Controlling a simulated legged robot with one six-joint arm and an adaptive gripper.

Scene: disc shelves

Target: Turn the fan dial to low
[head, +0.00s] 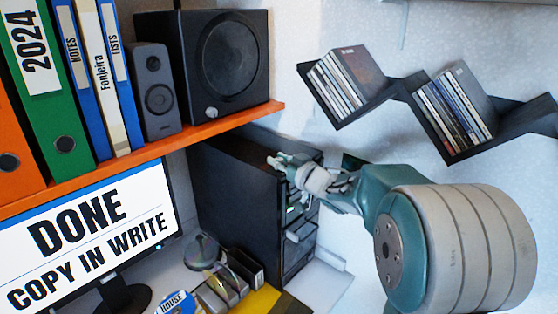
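I cannot make out a fan dial in the head view. A tall black case (235,205) stands under the orange shelf, with its front facing right. A small green light and pale silvery parts show on that front. My gripper (279,162) is in front of the upper part of the case's front, reaching in from the right. It hides part of that front. Its fingers are small and blurred against the case, so I cannot tell whether they are open or shut, or whether they touch it. Nothing held shows clearly.
The orange shelf (220,126) holds binders, a small grey speaker (155,95) and a large black speaker (205,60). A monitor (95,235) is at left. Desk items (225,285) lie in front of the case. Zigzag wall shelves (405,88) with discs hang above my arm.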

